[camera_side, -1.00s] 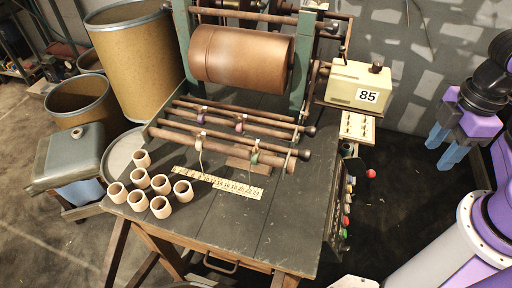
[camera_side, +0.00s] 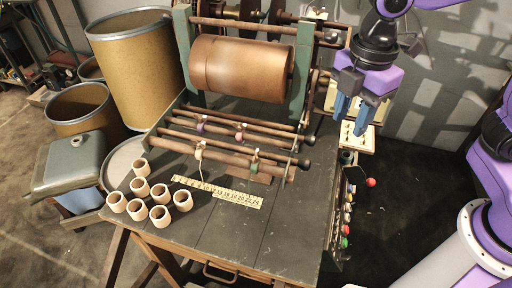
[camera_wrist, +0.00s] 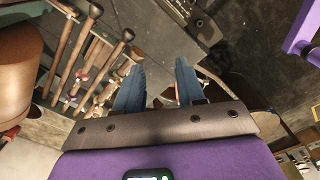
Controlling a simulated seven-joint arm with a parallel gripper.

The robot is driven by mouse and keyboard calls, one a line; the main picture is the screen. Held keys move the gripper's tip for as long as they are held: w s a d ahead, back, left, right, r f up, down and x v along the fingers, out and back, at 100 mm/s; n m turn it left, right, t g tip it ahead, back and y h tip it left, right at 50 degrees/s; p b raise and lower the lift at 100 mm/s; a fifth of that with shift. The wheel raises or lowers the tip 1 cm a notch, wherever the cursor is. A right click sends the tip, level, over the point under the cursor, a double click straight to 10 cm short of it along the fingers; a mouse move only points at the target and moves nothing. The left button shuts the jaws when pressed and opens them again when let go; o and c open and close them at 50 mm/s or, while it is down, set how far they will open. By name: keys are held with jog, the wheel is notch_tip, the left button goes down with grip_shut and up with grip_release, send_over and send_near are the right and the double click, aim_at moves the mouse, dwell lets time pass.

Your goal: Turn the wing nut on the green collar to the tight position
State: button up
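Several small collars sit on the horizontal rods in front of the brown roller. The collar on the front rod at right (camera_side: 255,164) looks greenish with a pale top, but it is too small for me to make out its wing nut or how that is turned. My gripper (camera_side: 350,122) is at the upper right, to the right of the rods and apart from them. In the wrist view, its two blue fingers (camera_wrist: 158,70) are spread with nothing between them.
The brown roller (camera_side: 242,68) stands in a green frame behind the rods. Several beige cups (camera_side: 160,215) and a yellow ruler (camera_side: 217,192) lie on the dark table (camera_side: 225,232). Coloured buttons (camera_side: 346,229) line its right side. The table's front middle is clear.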

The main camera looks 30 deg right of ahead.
aim_at(256, 153)
jog(key=w+a+r+n, duration=0.2)
jog(key=w+a+n, duration=0.6)
jog(key=w+a, duration=0.45)
jog(key=f, duration=1.7)
jog(key=shift+w+d, duration=0.15)
jog(key=shift+d, duration=0.15)
jog(key=shift+c, duration=0.4)
grip_shut()
